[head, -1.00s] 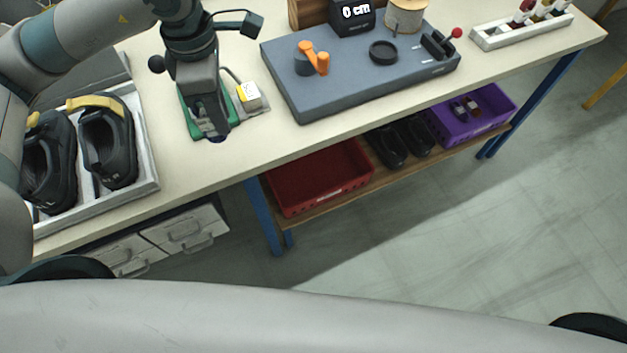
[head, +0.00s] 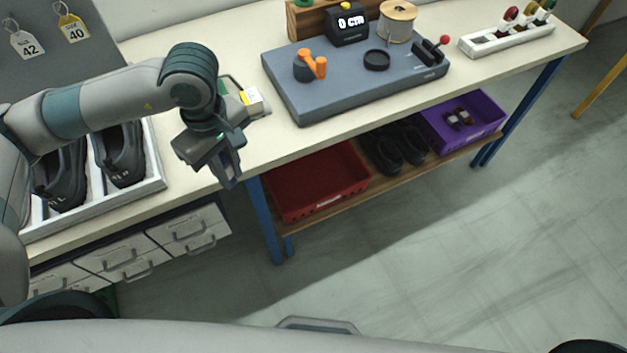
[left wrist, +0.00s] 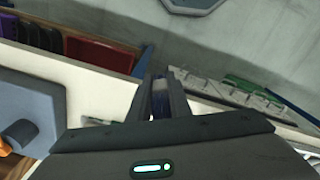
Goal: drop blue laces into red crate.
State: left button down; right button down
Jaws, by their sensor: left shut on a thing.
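My left gripper (head: 231,177) is in front of the bench's front edge, to the left of the red crate. The left wrist view shows its fingers (left wrist: 160,98) shut on the blue laces (left wrist: 159,97), a narrow bluish strip mostly hidden between them. The red crate (head: 322,203) stands on the wooden shelf under the bench, with no contents visible. It also shows in the left wrist view (left wrist: 100,52), off to the left of the fingers. The right gripper is not in view.
A purple crate (head: 485,143) with a few small things and a pair of black shoes (head: 393,148) share the low shelf. A bench leg (head: 263,215) stands between gripper and red crate. Shoes in a white tray (head: 158,184) and a grey-blue board (head: 300,100) are on the bench.

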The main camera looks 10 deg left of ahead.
pick_arm(q)
notch_tip(320, 180, down, 11)
jog(key=s+m, duration=0.1)
jog(key=m, duration=1)
jog(key=shift+s+r+m, duration=0.2)
jog(key=shift+s+m, duration=0.15)
jog(key=shift+m, duration=0.05)
jog(key=shift+a, duration=0.1)
